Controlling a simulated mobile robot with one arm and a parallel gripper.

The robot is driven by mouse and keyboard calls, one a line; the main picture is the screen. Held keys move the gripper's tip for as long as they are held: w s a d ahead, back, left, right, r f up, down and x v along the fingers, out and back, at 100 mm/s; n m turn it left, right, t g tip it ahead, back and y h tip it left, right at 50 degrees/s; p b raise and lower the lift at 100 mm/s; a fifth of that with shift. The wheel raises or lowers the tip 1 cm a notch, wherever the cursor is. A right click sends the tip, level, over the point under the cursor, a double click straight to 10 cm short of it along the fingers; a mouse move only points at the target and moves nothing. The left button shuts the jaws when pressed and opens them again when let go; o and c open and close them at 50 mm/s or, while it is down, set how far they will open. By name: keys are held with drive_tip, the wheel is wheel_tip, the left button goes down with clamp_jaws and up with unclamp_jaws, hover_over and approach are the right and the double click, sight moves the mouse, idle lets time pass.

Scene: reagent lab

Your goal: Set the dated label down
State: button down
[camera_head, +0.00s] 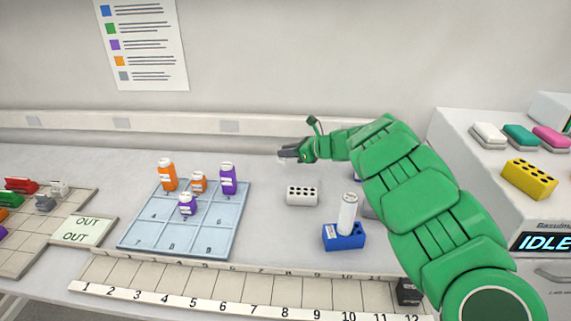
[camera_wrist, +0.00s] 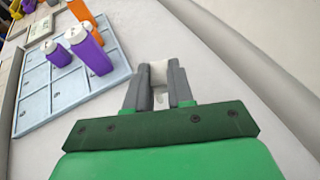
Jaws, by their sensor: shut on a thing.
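My gripper (camera_head: 289,154) hangs above the white bench, to the right of the blue gridded tray and behind the white block with holes. In the wrist view my gripper (camera_wrist: 158,85) is shut on a small whitish piece, which I take to be the dated label (camera_wrist: 158,72). Its print cannot be read, and the fingers hide part of it. In the head view the label cannot be made out at the fingertips.
The blue gridded tray (camera_head: 133,240) holds orange and purple bottles. A white block with holes (camera_head: 302,194) and a blue block (camera_head: 344,237) with a white tube (camera_head: 347,212) stand nearer. A numbered rack (camera_head: 240,290) runs along the front. Bench between tray and white block is clear.

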drive_tip(key=shift+w+a+f, duration=0.25)
drive_tip(key=shift+w+f, duration=0.45)
drive_tip(key=shift+f, duration=0.2)
drive_tip(key=shift+w+a+f, duration=0.2)
drive_tip(key=shift+w+f, duration=0.5)
drive_tip(key=shift+f, duration=0.15)
drive_tip(key=shift+w+f, duration=0.1)
drive_tip(key=shift+w+f, duration=0.25)
drive_tip(key=shift+f, duration=1.55)
drive_tip(key=shift+f, duration=0.1)
drive_tip(key=c, duration=1)
unclamp_jaws()
drive_tip(key=v, duration=1.2)
